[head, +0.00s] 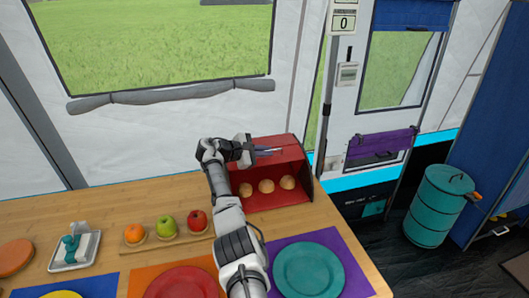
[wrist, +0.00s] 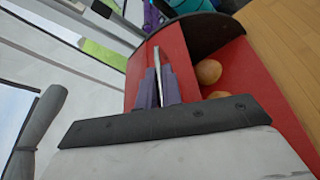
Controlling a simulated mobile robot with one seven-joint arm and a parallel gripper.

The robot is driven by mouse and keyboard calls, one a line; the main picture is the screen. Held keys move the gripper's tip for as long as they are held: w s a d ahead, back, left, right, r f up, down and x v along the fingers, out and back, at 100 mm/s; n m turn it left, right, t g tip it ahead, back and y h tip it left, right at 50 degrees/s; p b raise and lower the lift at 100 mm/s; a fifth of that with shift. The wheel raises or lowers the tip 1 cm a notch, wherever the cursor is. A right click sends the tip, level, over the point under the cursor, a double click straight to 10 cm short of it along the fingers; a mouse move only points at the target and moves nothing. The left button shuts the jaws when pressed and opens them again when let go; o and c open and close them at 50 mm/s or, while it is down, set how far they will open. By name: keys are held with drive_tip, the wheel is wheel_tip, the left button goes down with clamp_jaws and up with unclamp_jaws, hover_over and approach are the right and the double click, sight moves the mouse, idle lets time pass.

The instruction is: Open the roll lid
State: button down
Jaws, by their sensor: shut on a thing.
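The red bread box (head: 305,187) stands at the back right of the wooden table, with its front open and several bread rolls (head: 266,186) showing inside. Its red roll lid (head: 287,158) is up over the top of the box. My gripper (head: 267,151) reaches in from the left at the lid. In the wrist view my gripper (wrist: 158,78) has its purple fingers shut on a thin silver handle (wrist: 156,55) on the red lid. Two rolls (wrist: 208,72) show in the open box there. The fingers partly hide the handle.
An orange (head: 134,234), a green apple (head: 166,226) and a red apple (head: 197,220) sit left of my arm. A red plate (head: 180,284) and a teal plate (head: 309,271) lie in front. The tent wall and window are behind the box.

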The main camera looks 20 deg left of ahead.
drive_tip(key=c, duration=1.6)
unclamp_jaws()
drive_tip(key=shift+o, duration=0.2)
drive_tip(key=shift+s+a, duration=0.1)
drive_tip(key=b+v, duration=0.2)
drive_tip(key=v, duration=1.1)
drive_tip(key=shift+s+a+b, duration=0.15)
drive_tip(key=shift+a+b, duration=0.1)
drive_tip(key=shift+b, duration=0.1)
drive_tip(key=shift+r, duration=0.1)
